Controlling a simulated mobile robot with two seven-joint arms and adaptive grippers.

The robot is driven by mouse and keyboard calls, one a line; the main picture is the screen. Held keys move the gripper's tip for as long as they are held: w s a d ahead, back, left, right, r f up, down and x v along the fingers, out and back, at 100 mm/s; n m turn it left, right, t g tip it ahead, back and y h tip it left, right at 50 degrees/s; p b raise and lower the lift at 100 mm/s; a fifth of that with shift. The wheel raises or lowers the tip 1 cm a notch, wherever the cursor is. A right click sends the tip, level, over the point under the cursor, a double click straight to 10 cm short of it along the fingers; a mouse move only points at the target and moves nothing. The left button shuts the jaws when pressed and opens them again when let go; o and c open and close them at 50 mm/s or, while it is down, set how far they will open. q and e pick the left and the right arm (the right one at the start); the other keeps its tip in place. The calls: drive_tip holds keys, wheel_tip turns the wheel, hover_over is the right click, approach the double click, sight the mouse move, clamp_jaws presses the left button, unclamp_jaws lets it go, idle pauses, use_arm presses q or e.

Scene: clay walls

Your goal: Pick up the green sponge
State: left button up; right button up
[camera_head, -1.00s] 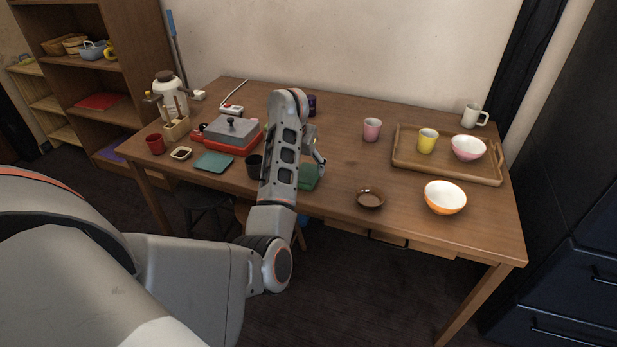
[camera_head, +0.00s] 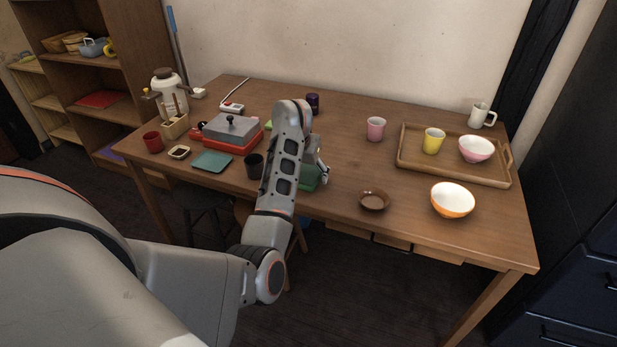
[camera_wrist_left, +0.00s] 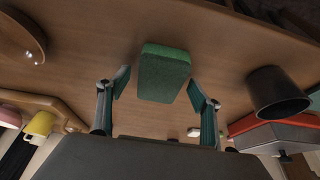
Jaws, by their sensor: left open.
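The green sponge (camera_wrist_left: 165,72) is a thick block on the wooden table. It shows in the left wrist view ahead of and between my left gripper's (camera_wrist_left: 158,92) two spread fingers, with space on both sides. In the head view the sponge (camera_head: 309,180) is near the table's front edge, partly hidden by my left arm. My left gripper (camera_head: 322,168) is above it there, largely hidden behind the forearm, and is open and empty. My right gripper is not in view.
A black cup (camera_head: 254,166) stands just left of the sponge, and a brown dish (camera_head: 374,201) lies to its right. An orange bowl (camera_head: 452,200) and a wooden tray (camera_head: 408,163) are farther right. A grey-lidded red box (camera_head: 232,132) and teal square (camera_head: 212,162) are left.

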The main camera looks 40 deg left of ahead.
use_arm(q)
drive_tip(key=shift+f, duration=0.25)
idle(0.5)
drive_tip(key=c, duration=0.8)
